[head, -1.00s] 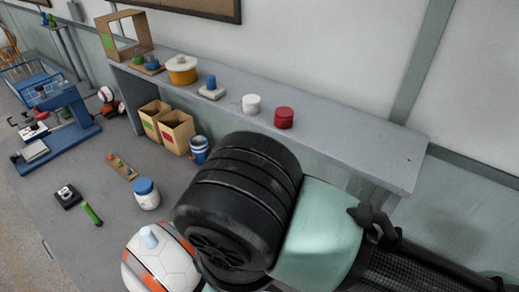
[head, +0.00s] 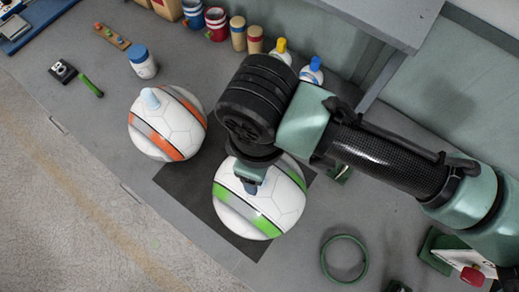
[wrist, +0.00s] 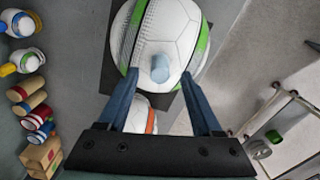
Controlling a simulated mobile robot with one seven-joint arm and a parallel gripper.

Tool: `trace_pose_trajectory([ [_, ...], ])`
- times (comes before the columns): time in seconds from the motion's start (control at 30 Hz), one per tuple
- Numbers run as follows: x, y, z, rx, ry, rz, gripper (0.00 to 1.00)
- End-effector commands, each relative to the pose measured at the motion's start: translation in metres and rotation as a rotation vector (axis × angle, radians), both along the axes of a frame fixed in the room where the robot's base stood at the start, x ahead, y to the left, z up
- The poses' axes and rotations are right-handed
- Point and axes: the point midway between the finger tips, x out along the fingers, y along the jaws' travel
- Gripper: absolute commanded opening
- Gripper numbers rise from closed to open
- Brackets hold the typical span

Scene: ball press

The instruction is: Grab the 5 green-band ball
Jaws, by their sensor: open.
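The green-band ball (head: 264,207) is white with green and grey bands and sits upright on a dark square mat (head: 184,184). In the wrist view the green-band ball (wrist: 172,25) has a light-blue peg (wrist: 160,68) on top. My gripper (wrist: 161,74) is open, and the peg appears between its two blue fingertips; I cannot tell whether they touch it. In the head view my gripper (head: 250,186) is right over the ball and hides its peg. The orange-band ball (head: 167,123) stands just up and left of it, with its own light-blue peg (head: 150,98).
A white jar with a blue lid (head: 141,61) stands behind the orange-band ball. Bottles and cups, including a yellow-topped bottle (head: 281,50), line the back. A green ring (head: 344,259) lies to the right. The bench's front left is mostly clear.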

Motion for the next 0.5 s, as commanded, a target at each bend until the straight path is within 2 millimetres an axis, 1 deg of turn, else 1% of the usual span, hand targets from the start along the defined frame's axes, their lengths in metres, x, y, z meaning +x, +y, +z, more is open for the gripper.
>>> trace_pose_trajectory([
  [0.2,-0.001,-0.001,-0.028,0.001,0.002,-0.001,0.67],
  [0.3,0.000,-0.001,-0.034,0.000,0.000,0.000,0.67],
  [0.5,0.000,-0.001,-0.034,0.000,0.000,0.000,0.67],
])
